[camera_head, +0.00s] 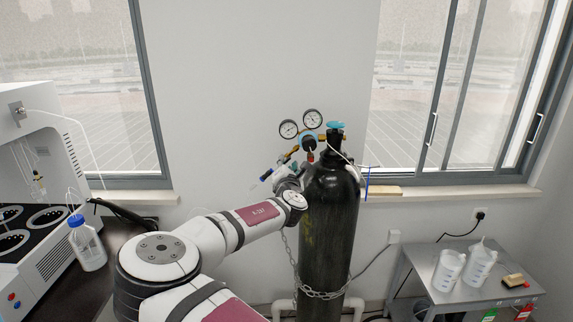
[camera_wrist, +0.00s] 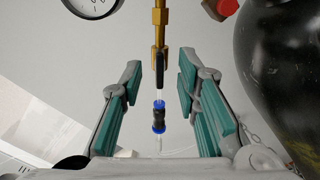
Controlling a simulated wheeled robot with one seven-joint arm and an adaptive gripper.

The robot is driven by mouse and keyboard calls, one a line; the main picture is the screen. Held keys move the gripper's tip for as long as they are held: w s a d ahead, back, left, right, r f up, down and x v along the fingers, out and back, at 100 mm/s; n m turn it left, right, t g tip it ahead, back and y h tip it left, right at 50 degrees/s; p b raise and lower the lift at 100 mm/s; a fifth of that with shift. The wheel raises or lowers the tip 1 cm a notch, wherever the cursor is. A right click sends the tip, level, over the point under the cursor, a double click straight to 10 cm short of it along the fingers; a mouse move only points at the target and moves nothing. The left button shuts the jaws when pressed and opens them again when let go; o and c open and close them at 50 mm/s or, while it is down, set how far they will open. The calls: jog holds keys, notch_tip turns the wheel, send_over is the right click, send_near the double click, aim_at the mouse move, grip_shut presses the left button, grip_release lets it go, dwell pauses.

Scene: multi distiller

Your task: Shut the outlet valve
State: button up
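The gas cylinder (camera_head: 328,230) stands upright against the wall, with a regulator bearing two round gauges (camera_head: 288,130) at its top. In the wrist view a brass outlet fitting (camera_wrist: 159,18) carries a slim black handle (camera_wrist: 160,68), seemingly the outlet valve, lying in line with the fitting. Below it are a clear tube and a black connector with blue ends (camera_wrist: 158,117). My gripper (camera_wrist: 160,66) is open, its teal-padded fingers on either side of the black handle with gaps on both sides. In the head view my gripper is small and partly hidden near the regulator.
The dark cylinder also fills the right of the wrist view (camera_wrist: 285,75). A chain (camera_head: 318,294) loops round it. A blue-capped bottle (camera_head: 87,243) stands at the left by a white machine (camera_head: 40,150). A metal side table (camera_head: 425,262) with white jugs stands at the right.

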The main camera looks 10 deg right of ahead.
jog(key=shift+w+d, duration=0.15)
jog(key=shift+w, duration=0.5)
grip_shut()
